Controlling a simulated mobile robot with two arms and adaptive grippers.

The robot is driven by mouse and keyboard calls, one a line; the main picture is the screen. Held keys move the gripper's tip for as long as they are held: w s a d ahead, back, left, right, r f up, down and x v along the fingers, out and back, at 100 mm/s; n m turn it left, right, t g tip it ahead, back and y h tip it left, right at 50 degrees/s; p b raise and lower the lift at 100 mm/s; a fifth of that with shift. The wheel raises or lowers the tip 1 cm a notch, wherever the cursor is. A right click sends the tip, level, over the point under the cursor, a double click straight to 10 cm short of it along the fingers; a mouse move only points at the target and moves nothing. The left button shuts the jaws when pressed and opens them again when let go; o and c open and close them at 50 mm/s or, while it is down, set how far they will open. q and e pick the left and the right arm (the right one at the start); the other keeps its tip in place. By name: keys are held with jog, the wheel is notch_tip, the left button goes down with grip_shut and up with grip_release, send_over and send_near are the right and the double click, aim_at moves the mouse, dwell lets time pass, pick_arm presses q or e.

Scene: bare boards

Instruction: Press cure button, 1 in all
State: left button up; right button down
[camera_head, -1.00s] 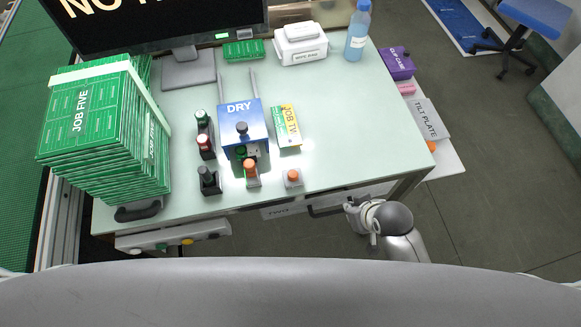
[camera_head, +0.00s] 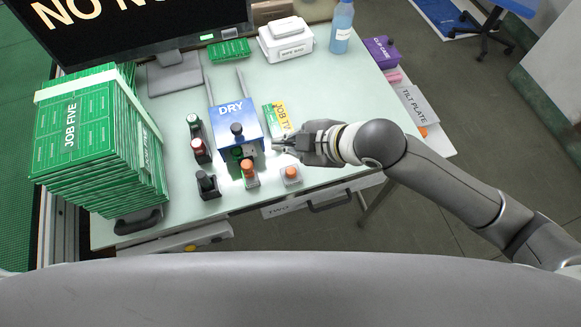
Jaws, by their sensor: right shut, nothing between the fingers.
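A small grey box with an orange round top (camera_head: 291,173), which looks like a push button, stands near the table's front edge; no label on it is readable. My right gripper (camera_head: 276,146) is shut and empty. It comes in from the right, and its fingertips point left, above and behind the orange button in the picture, close to the right side of the blue DRY unit (camera_head: 231,114). I cannot tell its exact height. My left gripper is not in view.
A yellow-green JOB card (camera_head: 279,117) lies behind my gripper. A tall stack of green JOB FIVE boards (camera_head: 84,125) fills the left.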

jog(key=shift+s+d+r+n+g, duration=0.1)
jog(key=shift+s+r+n+g, duration=0.2)
jog(key=shift+n, duration=0.5)
jog(key=b, duration=0.8)
send_over(289, 174)
notch_tip(289, 174, down, 8)
jog(key=shift+r, duration=0.1)
jog(key=shift+f+b, duration=0.35)
jog(key=shift+f, duration=0.15)
jog(key=shift+f, duration=0.15)
dwell(0.4)
jog(key=shift+f, duration=0.25)
